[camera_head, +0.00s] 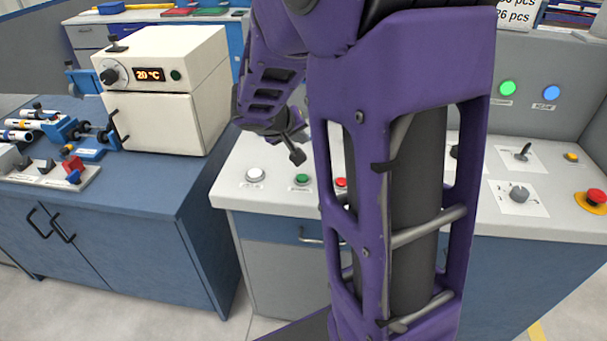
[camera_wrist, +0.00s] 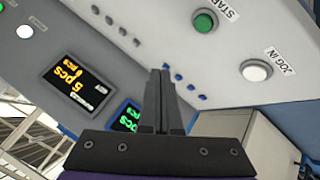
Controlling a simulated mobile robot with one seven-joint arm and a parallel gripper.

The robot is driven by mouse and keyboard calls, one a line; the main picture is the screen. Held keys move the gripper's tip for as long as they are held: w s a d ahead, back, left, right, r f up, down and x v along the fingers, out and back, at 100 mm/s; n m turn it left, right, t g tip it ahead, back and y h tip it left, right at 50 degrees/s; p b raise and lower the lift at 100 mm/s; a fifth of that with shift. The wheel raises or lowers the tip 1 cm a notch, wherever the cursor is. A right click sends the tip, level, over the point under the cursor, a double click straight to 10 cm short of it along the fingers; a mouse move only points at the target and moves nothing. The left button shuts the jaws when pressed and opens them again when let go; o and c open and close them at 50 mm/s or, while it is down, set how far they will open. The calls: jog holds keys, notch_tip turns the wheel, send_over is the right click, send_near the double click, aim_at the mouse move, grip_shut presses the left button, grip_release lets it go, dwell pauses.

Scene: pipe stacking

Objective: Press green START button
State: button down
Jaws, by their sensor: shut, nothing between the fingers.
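The green START button (camera_head: 302,179) is on the light console top, between a white button and a red button. It also shows in the wrist view (camera_wrist: 204,22), near the top edge beside its START label. My gripper (camera_head: 296,156) is above the console in the head view, just over the green button in the picture, and apart from it. In the wrist view my gripper's fingers (camera_wrist: 161,74) are together and empty, with the green button up and to the right of the tips.
A white JOG IN button (camera_wrist: 256,70) sits beside START; in the head view it is left of green (camera_head: 254,175). A white oven-like box (camera_head: 160,88) stands left. A red emergency knob (camera_head: 596,196) is far right.

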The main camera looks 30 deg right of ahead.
jog(key=b, duration=0.4)
send_over(301, 181)
notch_tip(301, 181, down, 7)
jog(key=shift+f, duration=0.1)
jog(key=shift+f+b, duration=0.8)
jog(key=shift+b, duration=0.4)
jog(key=shift+f+b, duration=0.4)
jog(key=shift+b, duration=0.45)
dwell(0.7)
jog(key=shift+f, duration=0.45)
dwell(0.6)
jog(key=shift+r, duration=0.85)
jog(key=shift+r+p, duration=1.65)
jog(key=shift+r, duration=0.85)
